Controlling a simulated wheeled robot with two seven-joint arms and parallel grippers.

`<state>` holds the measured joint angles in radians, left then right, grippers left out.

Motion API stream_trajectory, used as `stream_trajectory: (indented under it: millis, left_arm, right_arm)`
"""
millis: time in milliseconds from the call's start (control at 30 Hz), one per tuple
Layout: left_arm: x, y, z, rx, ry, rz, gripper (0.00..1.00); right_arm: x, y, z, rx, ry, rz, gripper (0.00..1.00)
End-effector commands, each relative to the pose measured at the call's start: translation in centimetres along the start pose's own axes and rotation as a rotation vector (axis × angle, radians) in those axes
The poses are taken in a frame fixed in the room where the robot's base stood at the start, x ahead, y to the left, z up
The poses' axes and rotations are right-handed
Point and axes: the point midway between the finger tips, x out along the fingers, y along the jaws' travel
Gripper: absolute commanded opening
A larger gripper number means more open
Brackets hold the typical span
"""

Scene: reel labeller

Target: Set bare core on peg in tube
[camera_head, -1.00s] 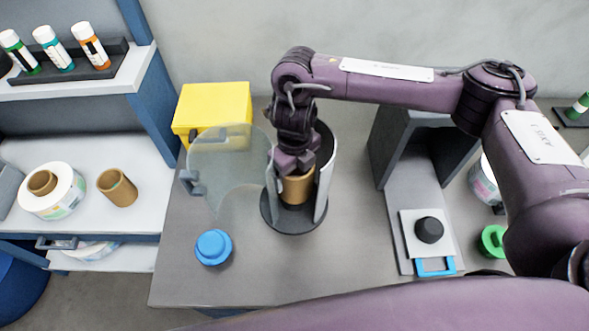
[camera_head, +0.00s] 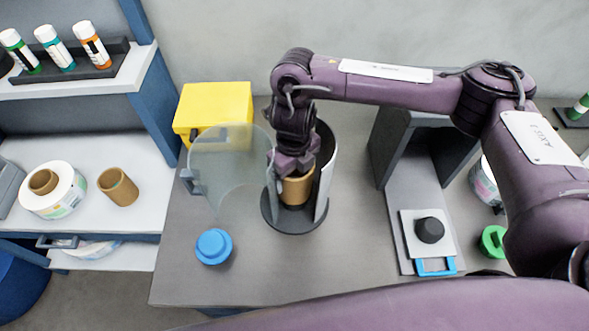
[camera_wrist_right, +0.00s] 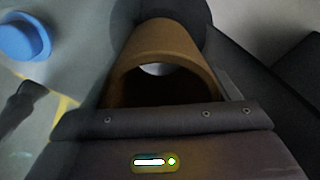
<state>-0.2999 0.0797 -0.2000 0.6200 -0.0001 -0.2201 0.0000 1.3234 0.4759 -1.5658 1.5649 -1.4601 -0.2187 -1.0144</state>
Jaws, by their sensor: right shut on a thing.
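The bare brown core (camera_head: 296,188) is upright inside the open tube (camera_head: 325,165), just above or on its dark round base (camera_head: 292,222). My right gripper (camera_head: 294,165) reaches down into the tube and is shut on the core's upper rim. In the right wrist view the core (camera_wrist_right: 168,45) extends away from the gripper (camera_wrist_right: 165,108), with a pale round spot visible through its bore. The peg is not clearly seen, and I cannot tell whether the core is around it. The tube's clear curved door (camera_head: 228,165) stands open to the left. My left gripper is out of view.
A blue knob (camera_head: 213,246) stands at the table's front left. A yellow box (camera_head: 212,108) is behind the door. A grey machine (camera_head: 415,165) with a black knob (camera_head: 429,230) stands to the right. Another brown core (camera_head: 118,187) and a label reel (camera_head: 62,195) are on the left shelf.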

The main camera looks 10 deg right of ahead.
Motion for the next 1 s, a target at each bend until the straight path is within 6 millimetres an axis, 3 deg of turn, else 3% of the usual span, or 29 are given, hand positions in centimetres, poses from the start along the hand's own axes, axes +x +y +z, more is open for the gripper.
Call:
stream_trajectory:
  millis: [33, 167, 467, 1000]
  left_arm:
    - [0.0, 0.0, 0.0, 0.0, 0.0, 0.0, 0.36]
    - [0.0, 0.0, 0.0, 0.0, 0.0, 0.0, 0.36]
    - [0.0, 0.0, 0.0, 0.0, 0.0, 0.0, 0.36]
    - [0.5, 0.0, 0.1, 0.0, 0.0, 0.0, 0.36]
  right_arm:
    - [0.0, 0.0, 0.0, 0.0, 0.0, 0.0, 0.83]
    - [0.0, 0.0, 0.0, 0.0, -0.001, 0.0, 1.0]
    - [-0.4, 0.0, 0.1, -0.001, -0.002, 0.0, 1.0]
    - [-7.2, -0.1, 0.1, -0.001, -0.002, -0.001, 1.0]
